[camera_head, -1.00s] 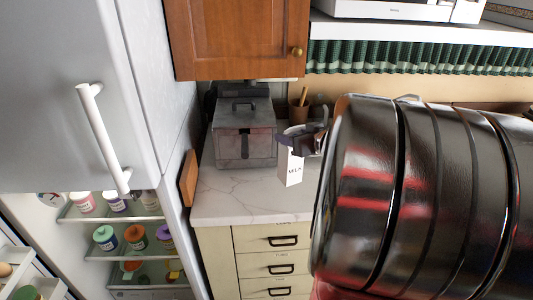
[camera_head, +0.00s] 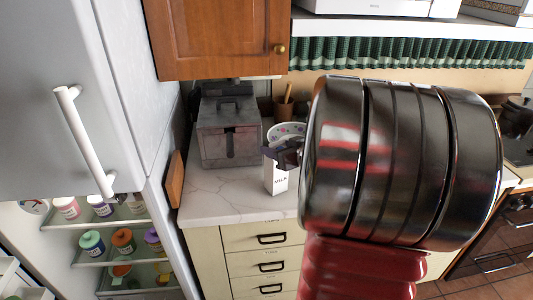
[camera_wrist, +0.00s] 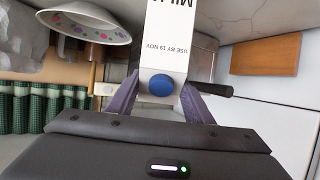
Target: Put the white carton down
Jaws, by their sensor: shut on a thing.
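The white carton (camera_head: 277,180), labelled MILK, is upright at the counter (camera_head: 215,207) beside the grey fryer; I cannot tell whether its base touches the counter. My gripper (camera_head: 289,157) reaches it near the top, partly hidden behind my large dark arm link. In the wrist view the carton (camera_wrist: 166,45) shows its blue cap and printed text, between the two purple fingers of my gripper (camera_wrist: 160,95), which is shut on it.
A grey fryer (camera_head: 229,135) stands left of the carton. A patterned bowl (camera_head: 287,131) and a brown pot with a utensil (camera_head: 283,108) are behind it. The open fridge (camera_head: 90,230) is at left. The counter's front left is clear.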

